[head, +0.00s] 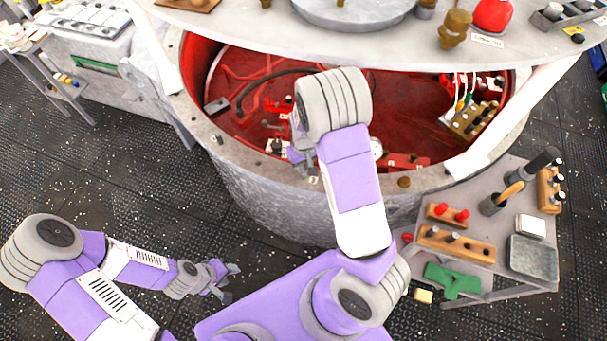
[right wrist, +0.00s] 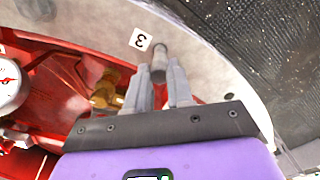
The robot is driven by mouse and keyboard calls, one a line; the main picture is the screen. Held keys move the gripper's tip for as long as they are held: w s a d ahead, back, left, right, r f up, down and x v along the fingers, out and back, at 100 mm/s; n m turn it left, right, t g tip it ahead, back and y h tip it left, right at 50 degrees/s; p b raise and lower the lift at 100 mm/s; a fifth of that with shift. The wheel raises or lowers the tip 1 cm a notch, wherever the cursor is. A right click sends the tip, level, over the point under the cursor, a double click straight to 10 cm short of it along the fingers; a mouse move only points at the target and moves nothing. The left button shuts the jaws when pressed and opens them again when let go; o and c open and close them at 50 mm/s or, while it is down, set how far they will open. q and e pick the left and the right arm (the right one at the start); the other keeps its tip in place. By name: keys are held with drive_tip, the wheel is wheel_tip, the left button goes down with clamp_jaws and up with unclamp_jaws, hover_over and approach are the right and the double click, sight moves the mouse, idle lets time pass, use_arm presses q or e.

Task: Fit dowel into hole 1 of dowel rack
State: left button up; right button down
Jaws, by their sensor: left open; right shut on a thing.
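My right gripper (head: 304,167) is over the near rim of the round red-lined well, partly hidden by my own wrist. In the right wrist view its fingers (right wrist: 159,85) are shut on a short grey cylinder (right wrist: 158,60), which looks like the dowel. The cylinder is beside a label marked 3 on the pale rim; I cannot tell whether it touches the rim. My left gripper (head: 231,283) is open and empty, low over the dark floor. A wooden rack with several pegs (head: 456,244) is on the side table at right. I cannot tell which rack is the dowel rack or read hole numbers.
The side table also holds a block with red pegs (head: 447,214), a grey tray (head: 533,257) and a green piece (head: 453,280). Another wooden block (head: 474,119) with wires stands inside the well. A pale curved counter (head: 400,40) overhangs the far side.

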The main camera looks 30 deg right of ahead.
drive_tip(key=shift+r+p, duration=1.25)
drive_tip(key=shift+r, duration=0.3)
